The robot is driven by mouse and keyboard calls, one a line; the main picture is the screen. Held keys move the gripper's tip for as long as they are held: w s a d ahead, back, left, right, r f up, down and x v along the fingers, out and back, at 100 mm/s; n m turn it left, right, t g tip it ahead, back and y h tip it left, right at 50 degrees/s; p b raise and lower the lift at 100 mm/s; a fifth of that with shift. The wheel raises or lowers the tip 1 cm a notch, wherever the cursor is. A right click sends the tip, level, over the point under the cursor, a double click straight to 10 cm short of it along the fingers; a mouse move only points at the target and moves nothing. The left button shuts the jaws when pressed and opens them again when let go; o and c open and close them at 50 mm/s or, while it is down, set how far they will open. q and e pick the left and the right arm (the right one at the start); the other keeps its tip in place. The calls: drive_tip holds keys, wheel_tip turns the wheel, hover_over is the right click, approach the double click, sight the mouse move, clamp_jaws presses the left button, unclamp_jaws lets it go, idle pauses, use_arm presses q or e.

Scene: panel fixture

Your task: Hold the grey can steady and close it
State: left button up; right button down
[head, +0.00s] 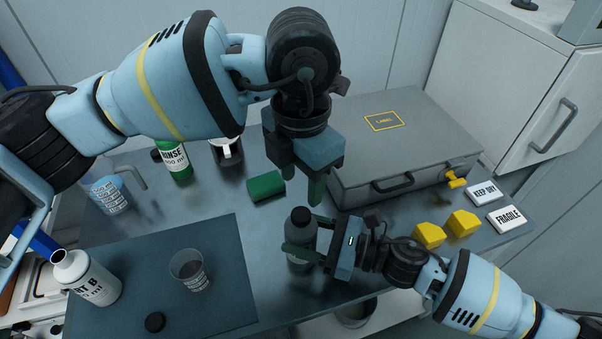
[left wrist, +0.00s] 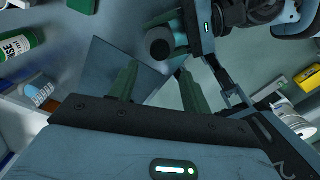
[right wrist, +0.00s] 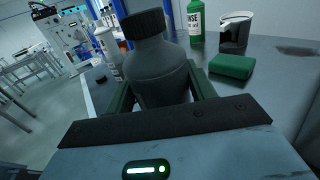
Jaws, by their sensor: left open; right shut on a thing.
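The grey can (head: 300,242) is a dark grey bottle standing upright near the table's front edge, with a black ribbed cap (right wrist: 143,23) on its top. I cannot tell how tight the cap sits. My right gripper (head: 303,252) is shut on the can's body from the right, one green finger on each side in the right wrist view. My left gripper (head: 316,188) is open and empty, pointing down above and behind the can. In the left wrist view, the can's dark top (left wrist: 160,46) shows beyond the spread green fingers, apart from them.
A grey case (head: 400,150) stands behind right. A green block (head: 266,186) lies behind the can. A white bottle (head: 88,280), a clear cup (head: 190,270) and a loose black cap (head: 155,322) are on the dark mat (head: 225,300). Yellow blocks (head: 429,235) lie right.

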sight(301, 214)
use_arm(q)
drive_tip(key=shift+r, duration=0.1)
idle(0.3)
drive_tip(key=shift+f, duration=4.05)
drive_tip(key=c, duration=1)
drive_tip(key=o, duration=1.1)
drive_tip(key=shift+o, duration=0.2)
